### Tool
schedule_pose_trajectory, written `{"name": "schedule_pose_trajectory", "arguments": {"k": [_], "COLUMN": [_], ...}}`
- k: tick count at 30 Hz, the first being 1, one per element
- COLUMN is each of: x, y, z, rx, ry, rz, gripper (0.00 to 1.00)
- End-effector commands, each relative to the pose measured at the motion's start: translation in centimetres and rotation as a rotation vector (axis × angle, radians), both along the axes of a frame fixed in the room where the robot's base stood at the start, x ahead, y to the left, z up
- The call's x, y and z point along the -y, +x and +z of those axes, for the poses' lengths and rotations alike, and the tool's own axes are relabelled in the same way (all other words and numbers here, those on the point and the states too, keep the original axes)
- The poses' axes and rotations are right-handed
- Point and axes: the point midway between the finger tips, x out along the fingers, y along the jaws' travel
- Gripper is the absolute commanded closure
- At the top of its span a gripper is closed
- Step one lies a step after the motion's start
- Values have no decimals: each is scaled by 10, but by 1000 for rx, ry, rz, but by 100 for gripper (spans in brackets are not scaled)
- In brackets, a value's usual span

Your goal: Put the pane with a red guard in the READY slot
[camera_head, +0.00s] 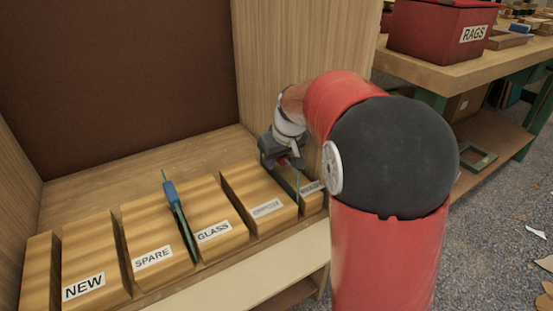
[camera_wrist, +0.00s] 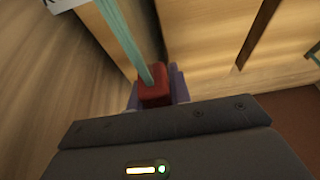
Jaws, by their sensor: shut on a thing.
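My gripper (camera_head: 284,161) is at the right end of a wooden slotted rack (camera_head: 90,250). In the wrist view my gripper (camera_wrist: 156,92) is shut on the red guard (camera_wrist: 155,86) of a thin greenish pane (camera_wrist: 122,30). In the head view this pane (camera_head: 297,184) stands roughly upright at the gap between the two rightmost blocks; how deep it sits is unclear. Another pane (camera_head: 187,230) with a blue guard (camera_head: 172,194) stands in the slot between the SPARE (camera_head: 152,257) and GLASS (camera_head: 213,231) labels. No READY label is legible; the two right labels are too blurred.
A wooden side wall (camera_head: 300,50) rises behind my gripper, and a brown back panel (camera_head: 120,70) closes the rear. A red RAGS bin (camera_head: 425,32) stands on a bench at the right.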

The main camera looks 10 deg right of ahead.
Motion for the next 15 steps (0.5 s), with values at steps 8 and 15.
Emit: {"name": "schedule_pose_trajectory", "arguments": {"k": [8,15], "x": [0,0], "y": [0,0], "z": [-6,-6], "rx": [1,1], "ry": [0,0], "rz": [0,0], "gripper": [100,55]}}
